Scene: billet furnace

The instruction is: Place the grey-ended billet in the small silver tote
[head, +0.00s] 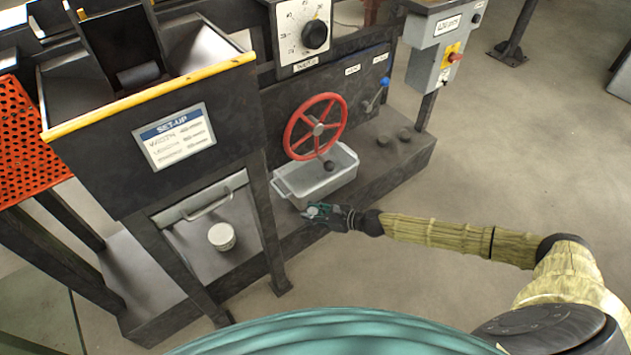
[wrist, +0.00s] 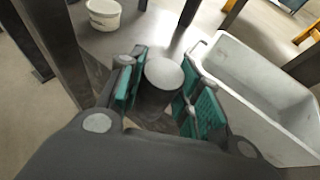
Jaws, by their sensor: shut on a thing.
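My gripper (head: 318,212) is at the front left corner of the small silver tote (head: 330,185), low beside it. In the wrist view its teal-padded fingers (wrist: 165,95) are shut on a dark cylindrical billet with a light grey end, the grey-ended billet (wrist: 163,75). The billet's grey end faces the camera. The tote also shows in the wrist view (wrist: 262,108), right of the billet and apart from it; the part of its inside that shows looks empty. In the head view the billet's grey end is a small pale disc between the fingers.
A red handwheel (head: 315,127) overhangs the tote's back. A white tub (head: 222,236) stands on the plinth to the left, behind the hopper's dark leg (head: 268,225). A panel with a dial (head: 302,32) rises behind. The floor at the right (head: 500,150) is clear.

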